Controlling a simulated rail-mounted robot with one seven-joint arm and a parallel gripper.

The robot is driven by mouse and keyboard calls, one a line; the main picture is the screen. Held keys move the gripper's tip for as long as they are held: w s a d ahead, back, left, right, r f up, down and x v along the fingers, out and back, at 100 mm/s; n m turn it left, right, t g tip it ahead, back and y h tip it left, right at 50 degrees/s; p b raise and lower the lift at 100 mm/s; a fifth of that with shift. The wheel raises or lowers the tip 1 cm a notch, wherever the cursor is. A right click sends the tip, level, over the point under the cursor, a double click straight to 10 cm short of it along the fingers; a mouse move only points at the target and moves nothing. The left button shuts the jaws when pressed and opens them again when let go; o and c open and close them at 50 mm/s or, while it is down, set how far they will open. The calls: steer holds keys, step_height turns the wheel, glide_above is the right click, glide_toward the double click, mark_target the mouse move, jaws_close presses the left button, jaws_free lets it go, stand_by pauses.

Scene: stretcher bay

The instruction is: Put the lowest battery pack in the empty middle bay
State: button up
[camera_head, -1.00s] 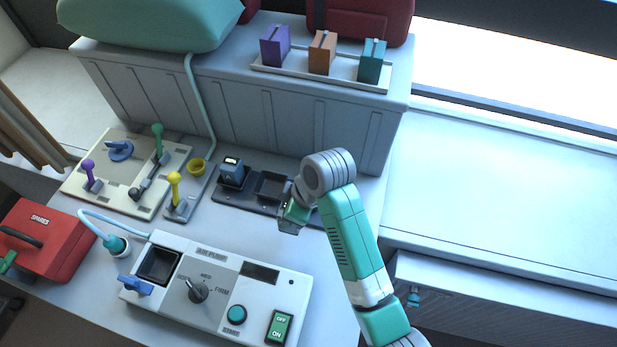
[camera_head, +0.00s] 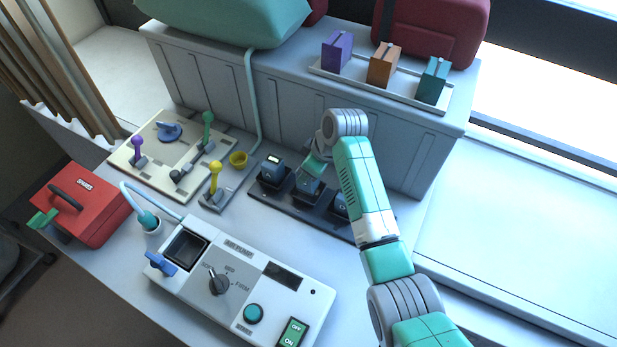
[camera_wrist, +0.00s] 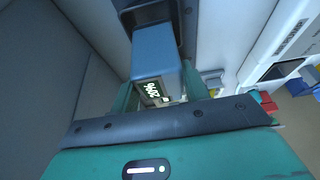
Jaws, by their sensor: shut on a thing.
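The dark charger (camera_head: 262,193) has three bays in a row. A blue-grey battery pack (camera_head: 272,170) stands in its left bay. Another pack (camera_head: 340,204) stands at the right bay, partly behind my arm. My gripper (camera_head: 312,168) is shut on a third battery pack (camera_head: 307,184) at the middle bay. In the wrist view this held pack (camera_wrist: 155,52) sits between the fingers, its lit display seeming to read 20%. Its far end is at the dark bay opening (camera_wrist: 128,18). I cannot tell whether it is fully seated.
The air pump panel (camera_head: 240,290) is in front of the charger. A yellow lever (camera_head: 215,175) and yellow cup (camera_head: 238,159) are to its left. A raised ledge (camera_head: 290,105) rises behind, with a white tray (camera_head: 350,84) of coloured blocks. A red case (camera_head: 85,212) stands far left.

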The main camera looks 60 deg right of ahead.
steer(key=shift+f, duration=1.75)
steer(key=shift+f, duration=0.1)
steer(key=shift+f+b, duration=0.25)
steer(key=shift+b, duration=0.1)
steer(key=o, duration=1.3)
steer(key=p+v, duration=0.2)
steer(key=v, duration=1)
steer(key=shift+r, duration=0.35)
